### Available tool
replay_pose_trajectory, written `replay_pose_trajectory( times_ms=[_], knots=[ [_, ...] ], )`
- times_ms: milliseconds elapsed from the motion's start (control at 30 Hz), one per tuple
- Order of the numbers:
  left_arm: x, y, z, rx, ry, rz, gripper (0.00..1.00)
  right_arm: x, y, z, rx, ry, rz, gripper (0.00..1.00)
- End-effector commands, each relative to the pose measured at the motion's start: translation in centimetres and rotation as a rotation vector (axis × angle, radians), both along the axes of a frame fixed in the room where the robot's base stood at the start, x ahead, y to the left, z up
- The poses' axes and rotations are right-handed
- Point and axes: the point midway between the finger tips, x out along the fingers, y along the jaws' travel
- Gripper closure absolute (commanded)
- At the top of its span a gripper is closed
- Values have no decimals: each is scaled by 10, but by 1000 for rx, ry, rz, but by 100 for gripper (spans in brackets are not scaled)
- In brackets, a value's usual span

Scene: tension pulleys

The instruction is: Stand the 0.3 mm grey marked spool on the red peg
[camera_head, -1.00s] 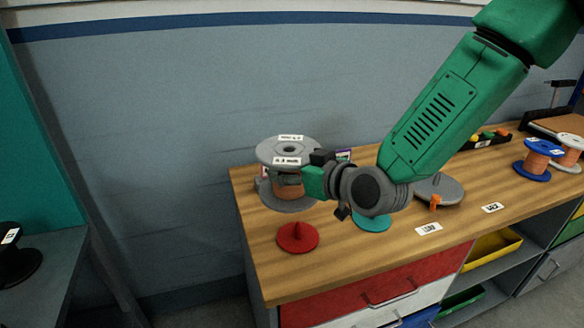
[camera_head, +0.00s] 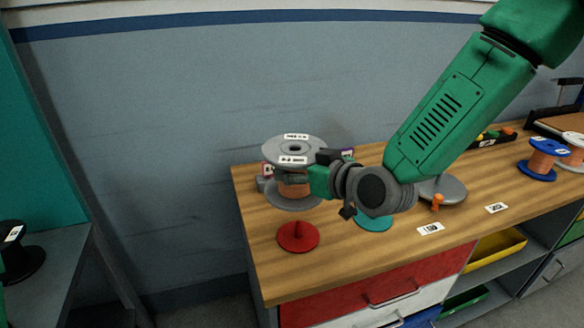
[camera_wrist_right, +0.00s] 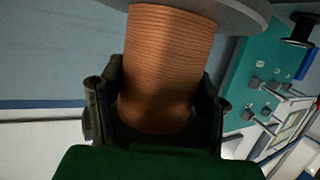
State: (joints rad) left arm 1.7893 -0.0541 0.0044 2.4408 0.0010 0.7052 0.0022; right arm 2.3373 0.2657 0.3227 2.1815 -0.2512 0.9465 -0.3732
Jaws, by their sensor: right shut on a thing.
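The grey spool (camera_head: 292,150) has copper wire and white labels on its top flange; the label print is too small to read surely. It is upright at the back left of the bench. My right gripper (camera_head: 296,180) is shut on its wound middle, and the right wrist view shows the copper winding (camera_wrist_right: 168,65) between both fingers (camera_wrist_right: 160,105). Whether the spool's lower flange touches the bench is hard to tell. The red peg (camera_head: 298,236), a short pin on a round red base, stands in front of the spool, nearer the bench's front left corner.
A teal base (camera_head: 374,220) sits under my right wrist, partly hidden. A grey disc with an orange knob (camera_head: 437,202) lies to its right. Blue (camera_head: 541,160) and white (camera_head: 575,150) spools stand far right. A black spool (camera_head: 20,258) is on a side table.

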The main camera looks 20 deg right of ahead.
Motion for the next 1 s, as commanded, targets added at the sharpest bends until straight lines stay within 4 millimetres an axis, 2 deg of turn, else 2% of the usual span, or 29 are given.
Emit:
replay_pose_trajectory(
  times_ms=[733, 1000],
  knots=[
    [0, 0, -1, 0, 0, 0, 60, 0, -17, -1, 14, -3, 0, 95],
    [0, 0, -1, 0, 0, -1, 60, 0, -17, -1, 14, -3, 1, 95]
  ],
)
